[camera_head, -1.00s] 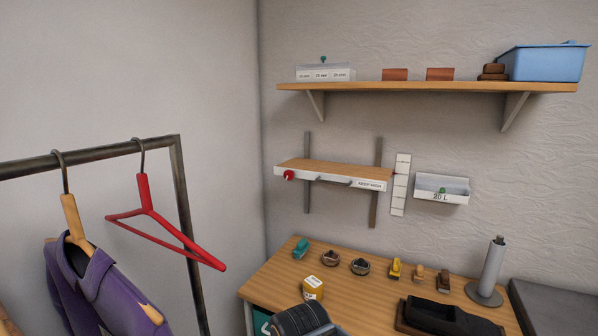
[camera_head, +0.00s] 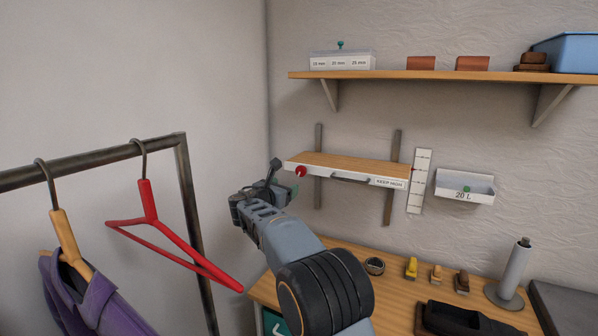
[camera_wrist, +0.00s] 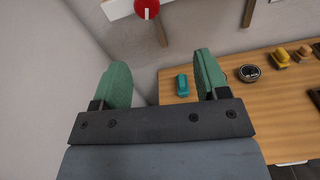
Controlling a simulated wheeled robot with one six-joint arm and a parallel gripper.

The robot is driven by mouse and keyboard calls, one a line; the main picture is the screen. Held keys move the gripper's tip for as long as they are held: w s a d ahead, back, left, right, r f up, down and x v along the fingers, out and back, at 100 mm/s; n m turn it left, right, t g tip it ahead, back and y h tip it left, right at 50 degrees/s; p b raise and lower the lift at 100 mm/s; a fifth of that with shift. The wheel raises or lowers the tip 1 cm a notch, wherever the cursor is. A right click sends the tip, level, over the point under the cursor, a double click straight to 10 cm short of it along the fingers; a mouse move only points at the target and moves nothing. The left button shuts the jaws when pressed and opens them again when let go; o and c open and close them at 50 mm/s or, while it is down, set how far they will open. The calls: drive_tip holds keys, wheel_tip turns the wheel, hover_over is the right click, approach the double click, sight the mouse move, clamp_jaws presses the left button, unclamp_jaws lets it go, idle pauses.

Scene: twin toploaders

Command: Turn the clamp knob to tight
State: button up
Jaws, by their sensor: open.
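The red clamp knob (camera_head: 300,171) is at the left end of the small wall shelf's white front edge (camera_head: 345,176). In the wrist view the knob (camera_wrist: 147,8) shows at the top edge, ahead of the fingers, with a white mark on it. My gripper (camera_head: 262,186) is raised to the left of the knob and a little below it. In the wrist view my gripper (camera_wrist: 163,80) has its two green fingers spread wide with nothing between them. It does not touch the knob.
The wooden bench (camera_head: 395,287) below holds stamps, a round tin (camera_head: 374,266) and a grey roll stand (camera_head: 511,272). A clothes rack (camera_head: 90,160) with a red hanger (camera_head: 150,215) stands at the left. An upper shelf (camera_head: 440,76) holds boxes.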

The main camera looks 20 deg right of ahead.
sight(300, 171)
drive_tip(key=shift+n+t, duration=0.4)
drive_tip(key=shift+n, duration=0.2)
drive_tip(key=p+x, duration=0.1)
drive_tip(key=x, duration=0.3)
drive_tip(key=p+x, duration=0.2)
drive_tip(key=x, duration=0.2)
drive_tip(key=w+a+r+p+x, duration=0.1)
drive_tip(key=p+x, duration=0.1)
drive_tip(key=x, duration=0.2)
drive_tip(key=shift+r, duration=0.1)
drive_tip(key=shift+p+x, duration=0.75)
drive_tip(key=shift+x, duration=0.45)
drive_tip(key=shift+c, duration=0.4)
drive_tip(key=shift+a, duration=0.15)
drive_tip(key=c, duration=0.8)
